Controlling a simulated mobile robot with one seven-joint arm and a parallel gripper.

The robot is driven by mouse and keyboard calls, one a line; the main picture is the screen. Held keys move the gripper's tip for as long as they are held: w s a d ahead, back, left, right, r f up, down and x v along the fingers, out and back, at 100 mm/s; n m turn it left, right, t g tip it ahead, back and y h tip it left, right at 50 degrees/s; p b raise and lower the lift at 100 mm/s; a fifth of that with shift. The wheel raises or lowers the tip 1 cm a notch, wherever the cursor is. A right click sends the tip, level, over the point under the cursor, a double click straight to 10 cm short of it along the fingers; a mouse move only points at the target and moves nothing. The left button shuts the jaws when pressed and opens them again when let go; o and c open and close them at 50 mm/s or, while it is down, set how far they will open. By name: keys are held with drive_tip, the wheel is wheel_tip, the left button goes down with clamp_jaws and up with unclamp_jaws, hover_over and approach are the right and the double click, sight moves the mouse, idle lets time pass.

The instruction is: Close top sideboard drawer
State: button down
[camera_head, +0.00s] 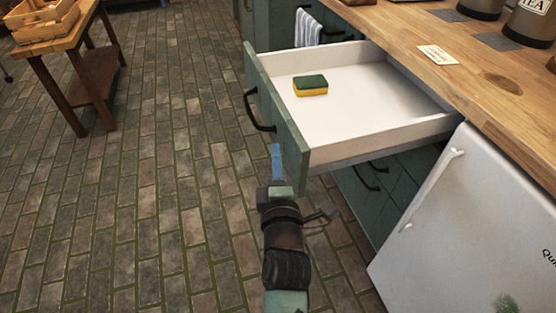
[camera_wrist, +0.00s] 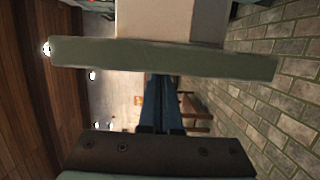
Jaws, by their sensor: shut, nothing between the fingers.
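The top sideboard drawer (camera_head: 345,122) stands pulled far out, with a green front panel (camera_head: 270,110), a white inside and a black handle (camera_head: 254,112). A yellow and green sponge (camera_head: 310,86) lies in it. My gripper (camera_head: 277,158) is shut and empty, its blue fingers pointing up in the head view beside the near end of the front panel. In the wrist view, the fingers (camera_wrist: 161,90) reach close to the edge of the green panel (camera_wrist: 165,58). I cannot tell whether they touch it.
A wooden countertop (camera_head: 450,45) runs above the drawer. A white appliance (camera_head: 475,230) stands at the right, and lower drawers (camera_head: 378,185) are shut beneath. A wooden table (camera_head: 62,45) stands at the upper left. The brick floor (camera_head: 130,190) between is clear.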

drive_tip(key=shift+d, duration=0.2)
drive_tip(key=shift+w+d+b, duration=0.1)
drive_tip(key=shift+b, duration=0.2)
